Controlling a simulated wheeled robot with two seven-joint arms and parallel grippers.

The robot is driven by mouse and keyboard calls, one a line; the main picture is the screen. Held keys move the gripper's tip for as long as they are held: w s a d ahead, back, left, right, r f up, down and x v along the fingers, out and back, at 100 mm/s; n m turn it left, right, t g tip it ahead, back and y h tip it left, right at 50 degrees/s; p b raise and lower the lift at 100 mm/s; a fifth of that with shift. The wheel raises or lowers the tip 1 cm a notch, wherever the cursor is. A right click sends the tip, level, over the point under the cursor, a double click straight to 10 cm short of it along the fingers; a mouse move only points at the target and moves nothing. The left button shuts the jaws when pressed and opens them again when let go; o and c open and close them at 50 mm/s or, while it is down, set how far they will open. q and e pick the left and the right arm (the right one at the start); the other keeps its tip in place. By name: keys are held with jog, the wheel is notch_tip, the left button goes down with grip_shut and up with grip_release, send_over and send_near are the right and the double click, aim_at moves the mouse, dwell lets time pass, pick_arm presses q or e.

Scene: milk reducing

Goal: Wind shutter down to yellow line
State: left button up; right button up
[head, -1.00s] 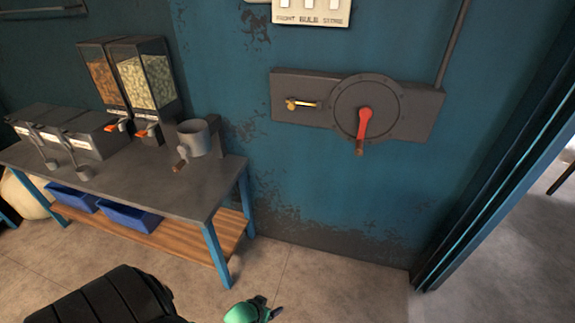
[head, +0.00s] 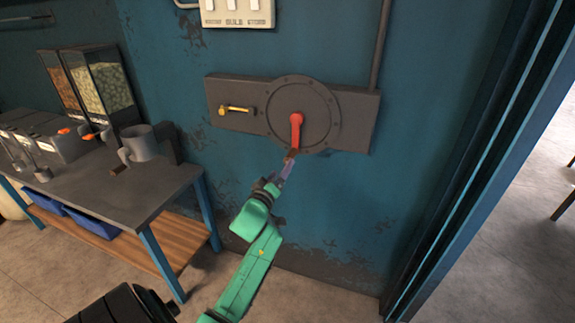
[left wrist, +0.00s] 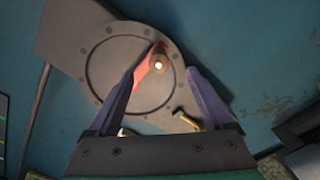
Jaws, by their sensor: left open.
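A red crank (head: 296,128) hangs downward from a round grey disc (head: 325,112) on a grey wall plate. A brown knob handle (head: 291,154) is at the crank's lower end. My left gripper (head: 287,165) is just below the knob in the head view. In the left wrist view the open purple fingers (left wrist: 158,85) reach towards the crank, and the knob (left wrist: 160,63) shows between and beyond their tips. I cannot tell whether a finger touches the knob. A brass latch handle (head: 236,109) is left of the disc. The shutter and yellow line are not in view. My right gripper is not in view.
A grey table (head: 120,195) with dispensers and a metal mug (head: 140,143) stands at the left. A blue door frame (head: 470,170) is at the right. A switch panel (head: 238,12) is above the plate. The wall around the disc is clear.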

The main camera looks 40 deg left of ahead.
aim_at(290, 157)
pick_arm(q)
jog(key=b+x, duration=0.3)
jog(key=x, duration=0.4)
jog(key=shift+w+f, duration=0.15)
jog(key=shift+w, duration=0.1)
jog(key=shift+w+a, duration=0.1)
jog(key=shift+w, duration=0.35)
jog(key=shift+c, duration=0.3)
grip_shut()
dwell(0.6)
